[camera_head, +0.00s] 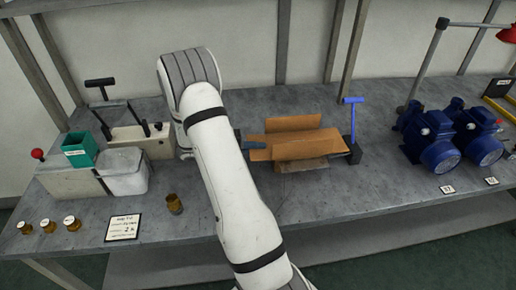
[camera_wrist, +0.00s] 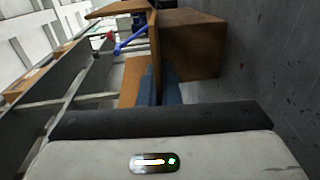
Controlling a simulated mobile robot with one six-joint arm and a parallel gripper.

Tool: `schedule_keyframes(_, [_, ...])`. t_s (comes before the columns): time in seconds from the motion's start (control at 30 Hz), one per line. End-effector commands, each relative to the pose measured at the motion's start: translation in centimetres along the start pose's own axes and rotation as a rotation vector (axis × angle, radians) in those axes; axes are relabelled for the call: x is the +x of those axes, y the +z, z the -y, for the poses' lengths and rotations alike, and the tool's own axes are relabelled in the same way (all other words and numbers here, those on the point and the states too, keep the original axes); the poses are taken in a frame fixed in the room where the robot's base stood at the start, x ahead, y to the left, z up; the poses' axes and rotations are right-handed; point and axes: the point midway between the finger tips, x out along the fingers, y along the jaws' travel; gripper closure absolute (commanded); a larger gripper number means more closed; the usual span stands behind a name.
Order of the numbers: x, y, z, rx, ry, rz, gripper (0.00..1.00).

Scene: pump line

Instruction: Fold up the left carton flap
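The brown cardboard carton (camera_head: 310,146) lies on the grey bench right of my arm, with panels spread at its front and back. It also shows close up in the wrist view (camera_wrist: 190,48). One panel (camera_wrist: 154,40) is seen nearly edge-on there, just beyond my gripper. My gripper (camera_wrist: 158,88) shows as blue-grey fingers close together at that panel's lower end. I cannot tell whether the fingers pinch the panel. My arm hides part of the carton's left side.
A blue T-handled post (camera_head: 353,115) stands at the carton's right. Blue pumps (camera_head: 440,150) are farther right. A green box (camera_head: 79,150), a pale bin (camera_head: 123,171) and brass parts (camera_head: 174,204) are on the left. The bench in front of the carton is clear.

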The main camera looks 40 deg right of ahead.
Motion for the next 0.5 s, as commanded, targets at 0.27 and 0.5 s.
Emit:
schedule_keyframes(0.27, [0.0, 0.0, -0.9, 0.005, -0.237, -0.001, 1.0])
schedule_keyframes(0.5, [0.3, 0.0, -1.9, 0.005, -0.467, -0.001, 1.0])
